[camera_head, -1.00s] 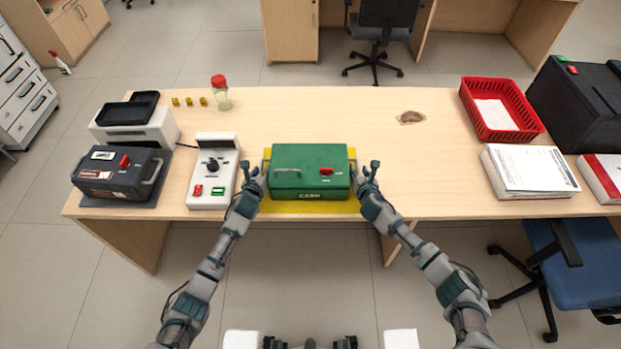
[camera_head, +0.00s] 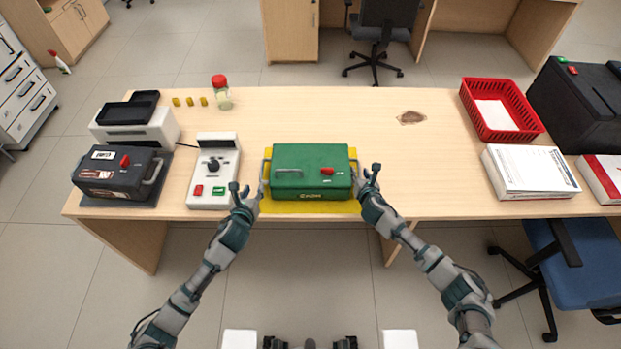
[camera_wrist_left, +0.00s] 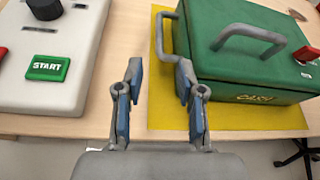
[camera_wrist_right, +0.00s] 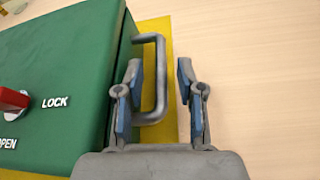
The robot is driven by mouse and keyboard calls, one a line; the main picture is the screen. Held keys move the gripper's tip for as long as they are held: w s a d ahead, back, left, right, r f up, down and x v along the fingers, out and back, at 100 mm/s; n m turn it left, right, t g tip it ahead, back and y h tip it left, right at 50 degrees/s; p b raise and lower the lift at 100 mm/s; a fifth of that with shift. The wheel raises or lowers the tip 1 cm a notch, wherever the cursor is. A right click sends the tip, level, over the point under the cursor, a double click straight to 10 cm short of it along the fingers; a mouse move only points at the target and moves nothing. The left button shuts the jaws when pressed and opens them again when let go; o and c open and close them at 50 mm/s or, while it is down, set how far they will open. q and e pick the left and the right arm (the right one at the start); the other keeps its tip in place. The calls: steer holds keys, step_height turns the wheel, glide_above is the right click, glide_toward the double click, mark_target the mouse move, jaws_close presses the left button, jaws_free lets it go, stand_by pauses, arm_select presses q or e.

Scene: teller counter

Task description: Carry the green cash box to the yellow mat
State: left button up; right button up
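The green cash box (camera_head: 311,172) sits upright on the yellow mat (camera_head: 310,207), which shows along its front and sides. The left wrist view shows the box (camera_wrist_left: 250,60) with a grey side handle (camera_wrist_left: 168,40). My left gripper (camera_head: 242,190) is open and empty, just left of the box and apart from that handle. My right gripper (camera_head: 368,175) is open at the box's right side. In the right wrist view the right side handle (camera_wrist_right: 160,80) appears between its spread fingers, which are not closed on it.
A white device with a START button (camera_wrist_left: 47,68) stands close left of my left gripper. A dark cash box (camera_head: 115,175) is further left. A red basket (camera_head: 500,108) and a paper stack (camera_head: 530,170) stand right.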

steer(key=v, duration=1)
steer(key=shift+s, duration=0.2)
